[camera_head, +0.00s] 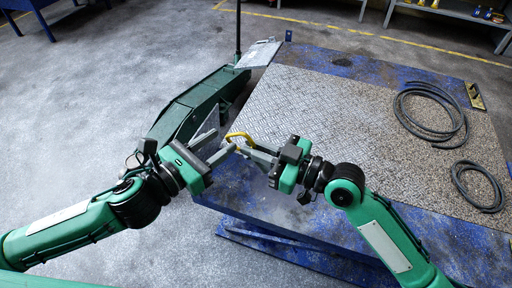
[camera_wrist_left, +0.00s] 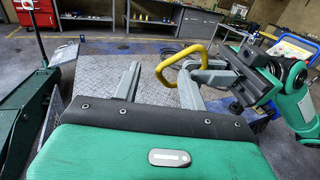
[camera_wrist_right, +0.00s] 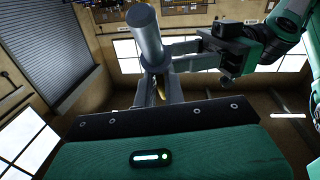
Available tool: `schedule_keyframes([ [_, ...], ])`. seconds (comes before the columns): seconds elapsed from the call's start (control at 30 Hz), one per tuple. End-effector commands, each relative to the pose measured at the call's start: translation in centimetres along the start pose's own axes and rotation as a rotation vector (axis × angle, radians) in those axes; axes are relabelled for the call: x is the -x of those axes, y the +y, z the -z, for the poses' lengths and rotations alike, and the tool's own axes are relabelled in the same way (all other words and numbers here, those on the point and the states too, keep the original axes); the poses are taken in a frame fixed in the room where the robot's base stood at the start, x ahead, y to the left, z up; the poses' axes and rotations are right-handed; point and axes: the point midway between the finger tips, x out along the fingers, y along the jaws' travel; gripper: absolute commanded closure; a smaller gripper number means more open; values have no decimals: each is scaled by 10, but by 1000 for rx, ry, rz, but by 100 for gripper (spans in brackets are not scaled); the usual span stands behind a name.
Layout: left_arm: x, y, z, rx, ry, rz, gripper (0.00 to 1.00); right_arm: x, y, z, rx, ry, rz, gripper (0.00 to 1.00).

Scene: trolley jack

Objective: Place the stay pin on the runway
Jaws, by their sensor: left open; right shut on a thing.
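The stay pin shows as a yellow loop handle (camera_head: 238,136) in the head view and as a grey cylinder (camera_wrist_right: 147,38) in the right wrist view. My right gripper (camera_head: 248,147) is shut on it, above the near left edge of the runway. My left gripper (camera_head: 216,146) is open, its fingertips close to the pin. In the left wrist view the yellow loop (camera_wrist_left: 163,68) shows between the left fingers, nearer the right one; contact cannot be told. The runway (camera_head: 340,120) is a textured metal plate on a blue platform.
A green trolley jack (camera_head: 180,118) stands left of the runway, with a tilted grey plate (camera_head: 258,54) at its far end. A large black hose coil (camera_head: 430,112) and a smaller one (camera_head: 477,186) lie on the runway's right. The runway's middle is clear.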

Motion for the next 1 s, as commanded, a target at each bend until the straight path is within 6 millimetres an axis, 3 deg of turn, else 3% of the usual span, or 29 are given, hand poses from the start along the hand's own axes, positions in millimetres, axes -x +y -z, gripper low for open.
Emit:
schedule_keyframes([
  [0.27, 16, 3, 3, 9, 4, -8, 58, 0, 0, 0, 0, 1, 0, 100],
  [0.37, 10, 15, 16, 60, 19, -34, 58, 0, 0, 0, 0, 1, 0, 100],
  [0.47, -3, 38, 42, 175, 45, -87, 58, 0, 0, 0, 0, 1, 0, 100],
  [0.73, -30, 121, 159, 654, 111, -316, 58, 0, 0, 0, 0, 1, 0, 100],
  [1.0, -14, 177, 295, 1142, 122, -586, 58, 0, 0, 1, 0, 1, 0, 100],
])
